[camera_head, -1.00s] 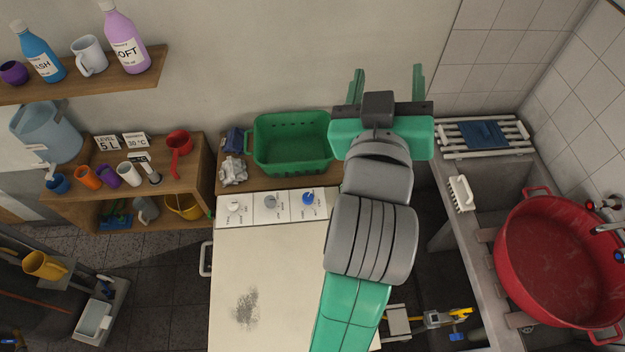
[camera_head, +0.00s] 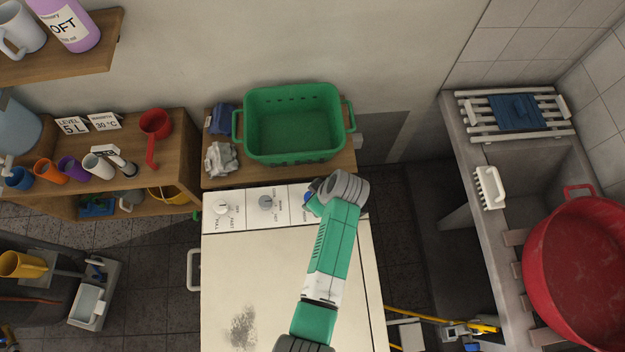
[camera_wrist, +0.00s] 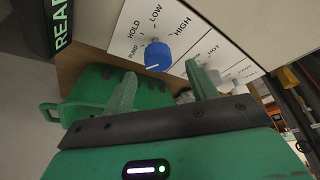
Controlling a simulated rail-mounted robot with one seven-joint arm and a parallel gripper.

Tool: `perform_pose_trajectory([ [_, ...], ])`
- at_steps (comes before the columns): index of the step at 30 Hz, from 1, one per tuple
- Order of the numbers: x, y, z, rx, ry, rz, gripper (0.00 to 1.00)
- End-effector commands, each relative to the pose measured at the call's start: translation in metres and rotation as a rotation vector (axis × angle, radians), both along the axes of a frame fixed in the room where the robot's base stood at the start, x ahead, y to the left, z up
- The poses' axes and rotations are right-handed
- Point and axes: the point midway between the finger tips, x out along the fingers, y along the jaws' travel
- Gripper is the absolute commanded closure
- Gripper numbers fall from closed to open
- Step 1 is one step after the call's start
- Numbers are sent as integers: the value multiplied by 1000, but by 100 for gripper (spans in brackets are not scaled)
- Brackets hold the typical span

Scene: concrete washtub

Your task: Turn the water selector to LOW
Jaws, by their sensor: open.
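The water selector is a blue knob (camera_wrist: 158,58) on a white panel (camera_wrist: 190,28) in the wrist view. Printed labels PUMP, HOLD, LOW and HIGH run around it. A short white mark shows on the knob, but I cannot tell surely which label it points to. My gripper (camera_wrist: 161,72) is open, with one green finger on each side of the knob's lower part in the picture. I cannot tell whether either finger touches it.
Two other knobs, white (camera_head: 222,207) and grey (camera_head: 266,202), sit left on the same panel. A green basket (camera_head: 346,120) stands just behind the panel. A black box with green letters (camera_wrist: 62,28) is at the wrist view's upper left. A red tub (camera_head: 585,270) is at right.

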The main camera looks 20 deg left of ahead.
Motion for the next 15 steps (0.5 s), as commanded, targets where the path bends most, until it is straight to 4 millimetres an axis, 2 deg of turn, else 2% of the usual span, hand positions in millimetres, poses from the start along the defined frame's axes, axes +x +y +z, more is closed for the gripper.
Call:
perform_pose_trajectory([
  [3,2,7,-21,-2,0,0,43],
  [6,4,12,-31,-1,-2,-1,43],
  [15,5,14,-36,-1,-3,-2,43],
])
